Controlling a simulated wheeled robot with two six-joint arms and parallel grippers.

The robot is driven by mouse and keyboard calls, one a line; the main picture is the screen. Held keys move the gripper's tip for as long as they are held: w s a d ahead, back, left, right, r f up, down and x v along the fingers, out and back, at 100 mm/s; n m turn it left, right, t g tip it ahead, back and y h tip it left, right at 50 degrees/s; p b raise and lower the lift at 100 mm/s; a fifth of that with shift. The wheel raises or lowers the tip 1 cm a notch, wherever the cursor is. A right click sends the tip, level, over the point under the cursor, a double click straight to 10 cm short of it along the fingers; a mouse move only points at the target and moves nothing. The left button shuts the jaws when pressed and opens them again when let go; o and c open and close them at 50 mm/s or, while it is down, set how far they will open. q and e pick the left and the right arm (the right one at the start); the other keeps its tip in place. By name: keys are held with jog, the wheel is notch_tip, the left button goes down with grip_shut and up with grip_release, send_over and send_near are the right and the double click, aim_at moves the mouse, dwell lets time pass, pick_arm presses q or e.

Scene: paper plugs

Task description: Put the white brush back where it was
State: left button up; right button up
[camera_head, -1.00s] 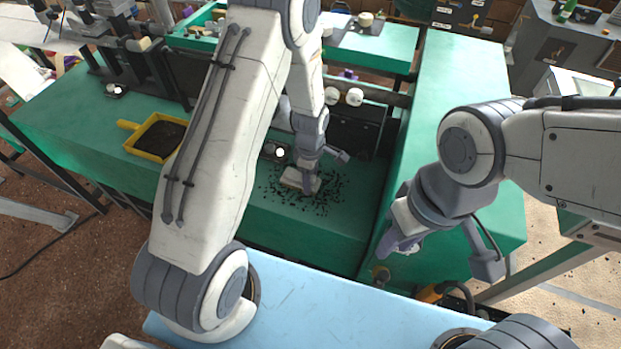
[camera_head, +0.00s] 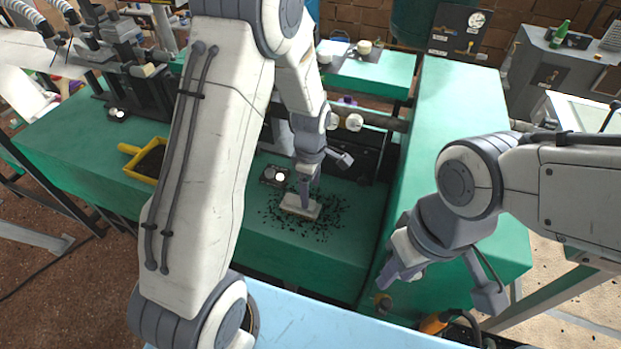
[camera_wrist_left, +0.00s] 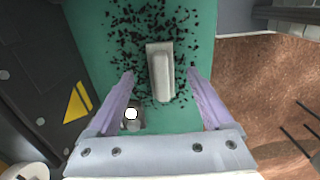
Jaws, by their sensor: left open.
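The white brush (camera_head: 300,207) lies on the green bench among scattered black bits. It also shows in the left wrist view (camera_wrist_left: 160,72) as a pale block with a raised grip. My left gripper (camera_head: 312,190) is over the brush, pointing down. In the left wrist view its purple fingers (camera_wrist_left: 161,78) are spread wide, one on each side of the brush with gaps between. My right gripper (camera_head: 398,280) hangs at the bench's right side, away from the brush; its finger gap is not clear.
A yellow dustpan (camera_head: 128,150) with dark contents lies left on the green bench (camera_head: 80,150), partly behind my left arm. A small dark device with a white round top (camera_head: 280,177) sits just behind the brush. Dark machinery (camera_head: 350,150) stands behind.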

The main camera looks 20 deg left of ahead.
pick_arm(q)
notch_tip(320, 180, up, 4)
jog(key=shift+r, duration=0.1)
jog(key=s+d+r+m, duration=0.8)
jog(key=s+d+m, duration=0.1)
jog(key=m, duration=0.2)
jog(key=s+d+r+m+h, duration=0.1)
jog(key=s+r+m, duration=0.3)
jog(key=s+m, duration=1)
jog(key=shift+s+d, duration=0.35)
jog(key=shift+d, duration=0.35)
